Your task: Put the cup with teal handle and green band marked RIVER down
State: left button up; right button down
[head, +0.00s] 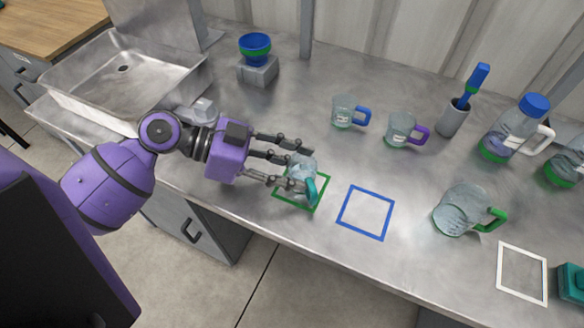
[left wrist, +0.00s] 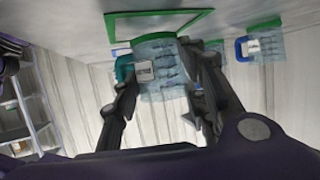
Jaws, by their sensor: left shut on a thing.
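My left gripper (head: 298,164) is shut around a clear cup with a teal handle (head: 311,187). In the head view, the cup (head: 302,175) is over the green square outline (head: 294,202), with my fingers hiding part of it. In the left wrist view, which is upside down, the fingers (left wrist: 162,62) flank the cup (left wrist: 165,80). Its green band, white label and teal handle show there; the label is too small to read. The cup's base is close to the surface by the green outline (left wrist: 160,12); I cannot tell whether it touches. My right gripper is out of view.
A blue outline (head: 364,213) lies right of the green one, and a white outline (head: 521,273) farther right. Cups with blue (head: 344,109) and purple (head: 401,127) handles stand behind. A green-handled jug (head: 458,208) stands right. A sink (head: 125,75) is at left.

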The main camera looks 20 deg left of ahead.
pick_arm(q)
jog(key=shift+f, duration=0.45)
jog(key=o, duration=1.1)
jog(key=b+v, duration=0.1)
jog(key=v, duration=1)
jog(key=shift+f, duration=0.1)
jog(key=shift+s+a+r, duration=0.2)
jog(key=shift+a+r, duration=0.1)
jog(key=shift+a, duration=0.2)
